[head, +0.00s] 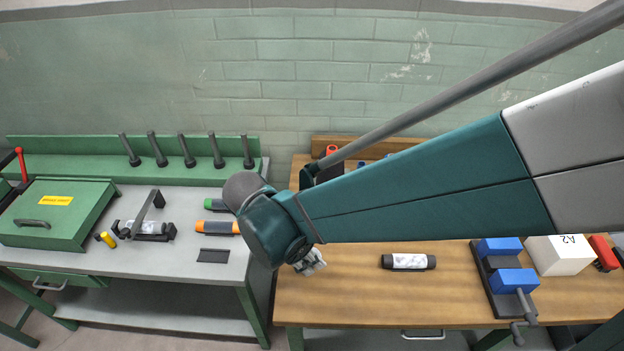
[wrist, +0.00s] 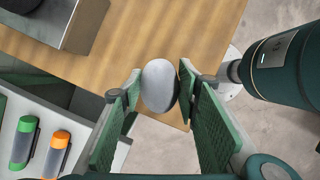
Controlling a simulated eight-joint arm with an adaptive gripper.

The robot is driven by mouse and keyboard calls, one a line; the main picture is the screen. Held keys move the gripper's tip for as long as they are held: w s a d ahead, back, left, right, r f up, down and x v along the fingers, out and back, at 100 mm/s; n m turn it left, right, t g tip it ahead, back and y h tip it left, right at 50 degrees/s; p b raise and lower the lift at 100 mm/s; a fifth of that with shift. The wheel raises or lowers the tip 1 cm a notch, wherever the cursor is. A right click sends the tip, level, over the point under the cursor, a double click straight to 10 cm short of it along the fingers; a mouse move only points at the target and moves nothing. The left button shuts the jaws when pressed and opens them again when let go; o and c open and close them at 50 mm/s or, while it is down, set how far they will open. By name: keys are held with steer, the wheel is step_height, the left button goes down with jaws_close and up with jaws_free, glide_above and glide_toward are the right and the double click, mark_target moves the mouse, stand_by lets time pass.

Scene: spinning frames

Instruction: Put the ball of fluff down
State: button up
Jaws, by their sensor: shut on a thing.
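My gripper (wrist: 160,88) is shut on a pale grey, rounded ball of fluff (wrist: 160,84), which sits between its two green-padded fingers in the wrist view. The ball's right side is dark. Below the ball in that view are the edge of a wooden table (wrist: 150,25) and the floor beyond it. In the head view, my gripper (head: 311,263) is over the left part of the wooden table (head: 345,295), mostly hidden behind my wrist. I cannot tell the ball apart there.
A dark roll with a marbled white band (head: 409,261) lies on the wooden table. A gap separates the grey bench (head: 185,262) at left, holding an orange tube (head: 220,227). The wooden table's front middle is clear.

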steer(key=shift+f, duration=0.1)
stand_by(0.3)
steer(key=shift+f+b, duration=0.45)
steer(key=shift+f, duration=2.35)
steer(key=shift+f, duration=0.1)
steer(key=shift+f+b, duration=0.35)
steer(key=shift+f, duration=1.65)
steer(key=shift+f, duration=0.15)
steer(key=o, duration=0.8)
